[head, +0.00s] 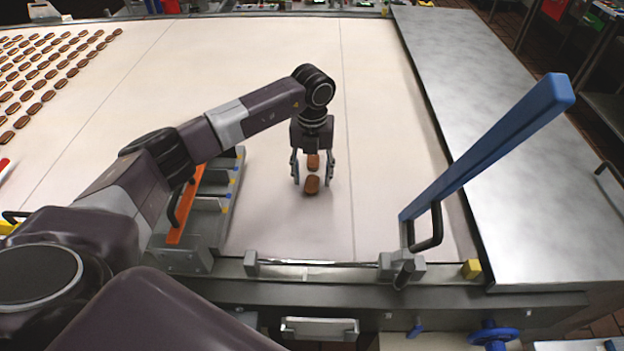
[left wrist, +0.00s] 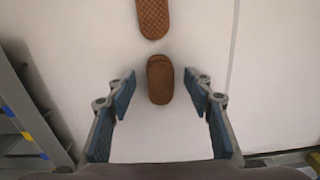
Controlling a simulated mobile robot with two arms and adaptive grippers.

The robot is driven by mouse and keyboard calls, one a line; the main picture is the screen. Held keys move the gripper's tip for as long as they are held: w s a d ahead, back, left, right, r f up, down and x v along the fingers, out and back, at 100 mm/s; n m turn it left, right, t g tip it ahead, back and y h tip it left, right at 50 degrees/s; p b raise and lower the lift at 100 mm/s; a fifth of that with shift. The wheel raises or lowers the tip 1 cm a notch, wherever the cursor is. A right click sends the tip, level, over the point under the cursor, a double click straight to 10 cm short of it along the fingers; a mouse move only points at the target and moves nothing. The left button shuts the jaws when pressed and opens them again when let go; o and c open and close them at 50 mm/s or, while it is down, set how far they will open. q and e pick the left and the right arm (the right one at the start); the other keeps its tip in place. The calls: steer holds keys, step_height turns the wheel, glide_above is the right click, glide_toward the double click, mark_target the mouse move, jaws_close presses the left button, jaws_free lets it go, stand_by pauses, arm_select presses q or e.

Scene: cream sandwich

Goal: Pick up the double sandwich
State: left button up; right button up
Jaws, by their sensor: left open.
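The double sandwich (head: 312,186) is a small brown stack of cookies on the pale belt. In the left wrist view it (left wrist: 160,82) shows two slightly offset layers. My left gripper (head: 312,181) points down over it, open. In the left wrist view its two blue-padded fingers (left wrist: 160,88) stand to either side of the double sandwich, with gaps on both sides. A second brown sandwich (head: 313,162) lies just beyond it, and it also shows at the top of the left wrist view (left wrist: 153,17), partly cut off. My right gripper is not in view.
Rows of brown cookies (head: 45,75) lie at the far left of the belt (head: 390,140). A grey rack (head: 205,222) with an orange bar (head: 187,205) stands left of the gripper. A blue lever (head: 490,145) rises at right, beside a metal counter (head: 510,120).

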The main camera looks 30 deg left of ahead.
mark_target(313, 180)
arm_select(q)
steer(key=shift+f, duration=0.45)
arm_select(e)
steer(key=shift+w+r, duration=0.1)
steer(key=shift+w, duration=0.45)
arm_select(q)
steer(key=shift+c, duration=0.3)
steer(key=c, duration=0.9)
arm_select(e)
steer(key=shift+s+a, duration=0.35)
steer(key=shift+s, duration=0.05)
arm_select(q)
steer(key=shift+w+r, duration=0.1)
steer(key=shift+r, duration=0.4)
steer(key=shift+r+b, duration=1.85)
steer(key=shift+r, duration=7.7)
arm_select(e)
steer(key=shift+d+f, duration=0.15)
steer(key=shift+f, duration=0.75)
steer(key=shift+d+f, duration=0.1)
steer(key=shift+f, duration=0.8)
